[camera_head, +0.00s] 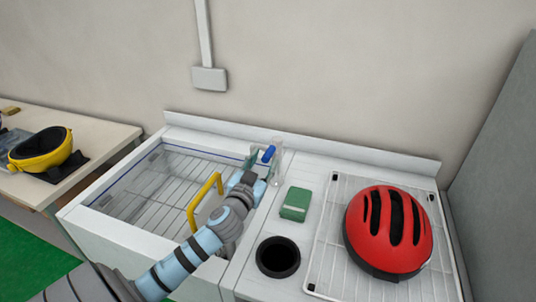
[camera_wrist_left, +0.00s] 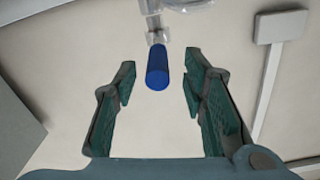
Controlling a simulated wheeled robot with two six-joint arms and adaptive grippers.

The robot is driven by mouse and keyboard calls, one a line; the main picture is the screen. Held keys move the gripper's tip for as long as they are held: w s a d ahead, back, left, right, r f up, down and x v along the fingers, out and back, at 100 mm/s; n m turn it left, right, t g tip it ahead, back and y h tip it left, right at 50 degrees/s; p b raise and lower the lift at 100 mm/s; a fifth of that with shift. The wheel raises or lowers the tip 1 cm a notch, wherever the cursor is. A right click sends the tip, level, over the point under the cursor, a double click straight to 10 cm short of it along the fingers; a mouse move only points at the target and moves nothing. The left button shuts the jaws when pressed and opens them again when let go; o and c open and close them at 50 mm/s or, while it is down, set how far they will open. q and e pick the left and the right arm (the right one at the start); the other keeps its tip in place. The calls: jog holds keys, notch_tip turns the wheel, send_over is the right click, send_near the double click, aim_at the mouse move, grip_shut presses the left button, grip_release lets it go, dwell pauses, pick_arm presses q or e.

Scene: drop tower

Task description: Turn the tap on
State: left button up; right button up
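My left gripper (camera_head: 258,157) is close to the handle. Its two green fingers stand apart, one on each side of the handle in the left wrist view (camera_wrist_left: 158,78), with gaps on both sides. My right gripper does not show.
A basin with a wire rack (camera_head: 150,190) and a yellow handle (camera_head: 203,202) lies under my left arm. A green block (camera_head: 295,204), a round black hole (camera_head: 278,257) and a red helmet (camera_head: 374,230) on a white rack are to the right. A wall box (camera_head: 209,78) hangs behind.

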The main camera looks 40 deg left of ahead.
aim_at(268, 156)
pick_arm(q)
jog(key=x, duration=0.3)
jog(key=shift+w+f, duration=0.1)
jog(key=shift+w, duration=0.35)
jog(key=shift+s, duration=0.15)
grip_shut()
